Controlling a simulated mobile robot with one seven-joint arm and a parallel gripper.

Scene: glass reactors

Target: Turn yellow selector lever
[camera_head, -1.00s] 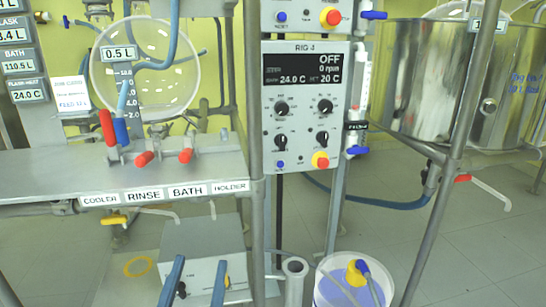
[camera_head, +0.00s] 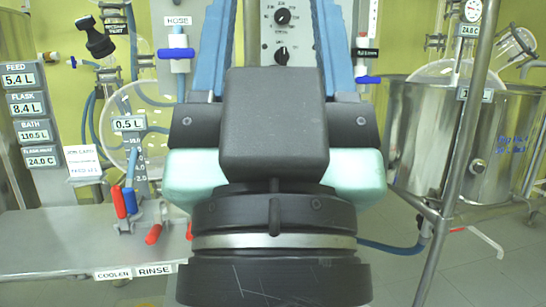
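No yellow selector lever shows in the current head view. My gripper (camera_head: 272,14) fills the middle of the view, seen from behind, with its two blue fingers pointing up. The fingers stand well apart and no object shows between them. Their tips are cut off or barely reach the top edge. Between them I see part of the grey control panel (camera_head: 283,34) with two black knobs. My gripper's body hides the rest of the panel and the right part of the bench.
A grey bench (camera_head: 45,245) at left carries a red lever (camera_head: 119,202), a blue lever (camera_head: 130,201) and a red-orange handle (camera_head: 153,234). A glass vessel (camera_head: 112,105) hangs behind. At right stand a metal post (camera_head: 458,150) and a large steel tank (camera_head: 420,140).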

